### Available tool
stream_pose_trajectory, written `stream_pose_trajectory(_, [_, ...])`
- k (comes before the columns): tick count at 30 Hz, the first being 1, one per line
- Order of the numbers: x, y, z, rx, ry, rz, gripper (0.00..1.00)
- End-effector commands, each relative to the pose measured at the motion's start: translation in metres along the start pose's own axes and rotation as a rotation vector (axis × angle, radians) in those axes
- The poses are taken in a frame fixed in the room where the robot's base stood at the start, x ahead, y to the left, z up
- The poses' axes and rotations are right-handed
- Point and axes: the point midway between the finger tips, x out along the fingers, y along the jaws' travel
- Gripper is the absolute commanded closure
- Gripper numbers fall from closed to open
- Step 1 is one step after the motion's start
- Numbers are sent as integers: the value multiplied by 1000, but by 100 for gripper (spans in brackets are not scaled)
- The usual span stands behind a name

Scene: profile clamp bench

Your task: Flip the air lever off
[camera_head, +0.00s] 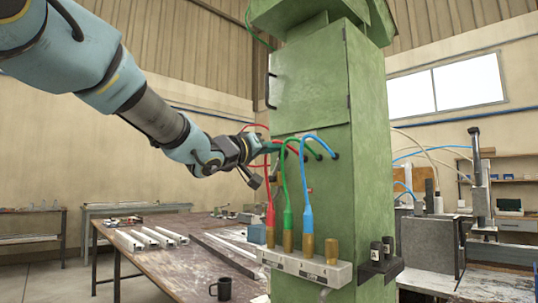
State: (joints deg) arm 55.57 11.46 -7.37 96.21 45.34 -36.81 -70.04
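My arm reaches in from the upper left, and my gripper (262,152) is at the front left side of the green column (310,90), close to where the hoses enter it. The gripper is small and dark here, partly behind the red hose (269,192), so I cannot tell whether its fingers are open or shut, or whether they touch anything. I cannot clearly make out an air lever; the gripper and hoses cover part of that area. Red, green (286,195) and blue (307,195) hoses run down to brass fittings on a grey manifold block (300,268).
A brown workbench (185,275) at the left holds pale metal profiles (160,236) and a black mug (221,288). Machinery with a grey block (428,245) stands at the right. Open air lies left of the column above the bench.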

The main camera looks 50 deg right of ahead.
Motion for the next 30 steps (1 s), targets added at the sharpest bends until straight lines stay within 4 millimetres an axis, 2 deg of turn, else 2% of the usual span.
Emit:
stream_pose_trajectory(1, [-2,0,8,42,0,8,100])
stream_pose_trajectory(11, [-6,12,32,350,-1,69,100])
stream_pose_trajectory(21, [-11,15,57,647,0,126,100])
stream_pose_trajectory(27, [-13,15,67,779,-1,152,100])
stream_pose_trajectory(30, [-14,14,71,781,-1,152,100])
